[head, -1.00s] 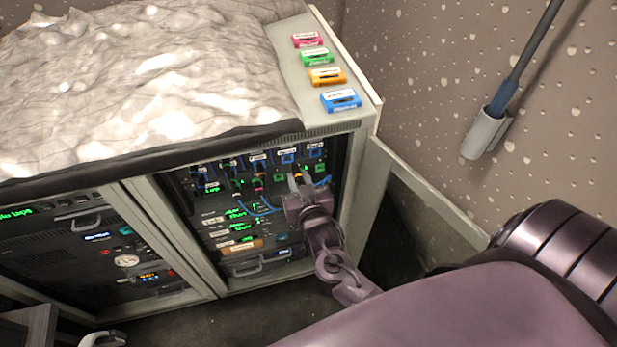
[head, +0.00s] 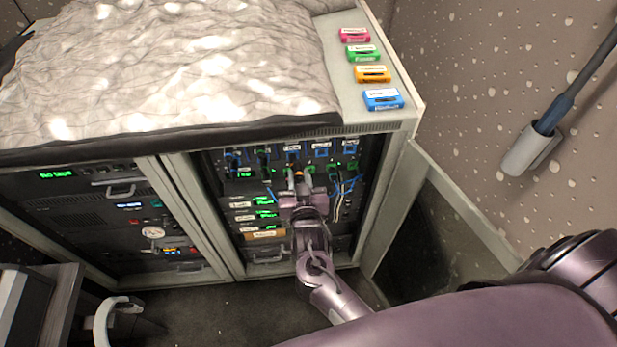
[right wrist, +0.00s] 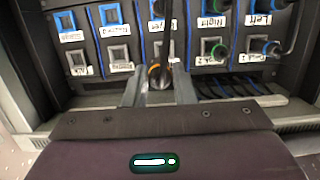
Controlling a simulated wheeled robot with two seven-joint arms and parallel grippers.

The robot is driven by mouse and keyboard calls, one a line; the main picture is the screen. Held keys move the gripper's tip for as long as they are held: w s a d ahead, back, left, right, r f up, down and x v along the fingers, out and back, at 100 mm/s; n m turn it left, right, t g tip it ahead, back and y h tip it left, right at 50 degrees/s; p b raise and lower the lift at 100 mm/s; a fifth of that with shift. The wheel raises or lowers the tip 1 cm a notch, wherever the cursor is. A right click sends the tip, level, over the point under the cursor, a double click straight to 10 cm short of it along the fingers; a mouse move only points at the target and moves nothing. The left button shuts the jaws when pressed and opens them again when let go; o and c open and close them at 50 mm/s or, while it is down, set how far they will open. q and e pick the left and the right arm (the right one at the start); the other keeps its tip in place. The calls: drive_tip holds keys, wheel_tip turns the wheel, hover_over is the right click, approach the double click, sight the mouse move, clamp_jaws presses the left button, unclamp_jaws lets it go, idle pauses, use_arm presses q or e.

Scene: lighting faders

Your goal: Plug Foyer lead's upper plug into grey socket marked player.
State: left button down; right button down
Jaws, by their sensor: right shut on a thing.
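My right gripper (head: 303,192) is at the rack's socket panel, in front of the middle column. In the right wrist view it (right wrist: 160,88) is shut on a dark plug (right wrist: 155,74) with an orange band. The orange band (head: 298,175) also shows in the head view. My left gripper is not in view.
Blue-framed sockets (right wrist: 112,14) form another row beside the grey ones. Green-ringed and blue-ringed plugs (right wrist: 272,48) fill sockets at the right. Blue leads (head: 345,187) hang close to my gripper. An open rack door (head: 460,215) stands at the right.

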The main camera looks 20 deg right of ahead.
sight(295, 163)
drive_tip(key=shift+a, duration=0.35)
drive_tip(key=shift+w, duration=0.2)
drive_tip(key=shift+w+d, duration=0.2)
drive_tip(key=shift+w, duration=0.3)
drive_tip(key=shift+r+b+x, duration=0.2)
drive_tip(key=shift+b+x, duration=0.25)
drive_tip(key=shift+x, duration=0.8)
drive_tip(key=shift+r+b+x, duration=0.2)
drive_tip(key=shift+b+x, duration=0.25)
drive_tip(key=shift+x, duration=0.75)
drive_tip(key=shift+w, duration=0.15)
drive_tip(key=shift+p, duration=0.5)
drive_tip(key=shift+b+x, duration=0.45)
drive_tip(key=shift+x, duration=0.5)
idle(0.5)
drive_tip(key=shift+w+r, duration=0.15)
drive_tip(key=shift+r, duration=0.2)
